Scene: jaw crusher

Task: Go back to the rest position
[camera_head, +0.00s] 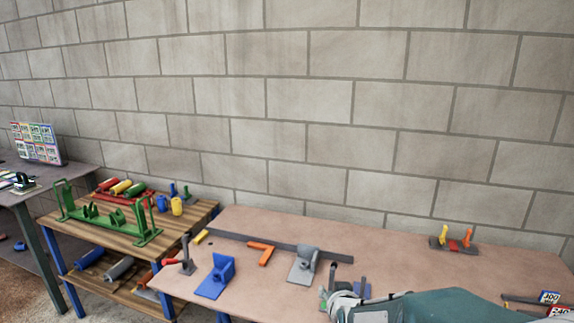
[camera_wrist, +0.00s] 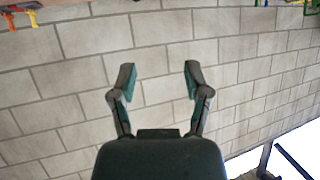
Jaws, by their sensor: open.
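In the wrist view my gripper (camera_wrist: 158,80) is open, with its two dark fingers spread wide and nothing between them. Behind the fingers is the block wall (camera_wrist: 180,30). In the head view my arm comes in at the bottom right, low over the front of the pinkish-brown table (camera_head: 420,270). The fingers are hard to make out in that view.
A blue bracket (camera_head: 217,275), a grey bracket (camera_head: 304,264) and an orange angle piece (camera_head: 261,252) lie on the table. A yellow-and-red fixture (camera_head: 454,242) stands at its back right. A wooden rack (camera_head: 95,240) bears a green frame (camera_head: 110,217). The table's middle right is clear.

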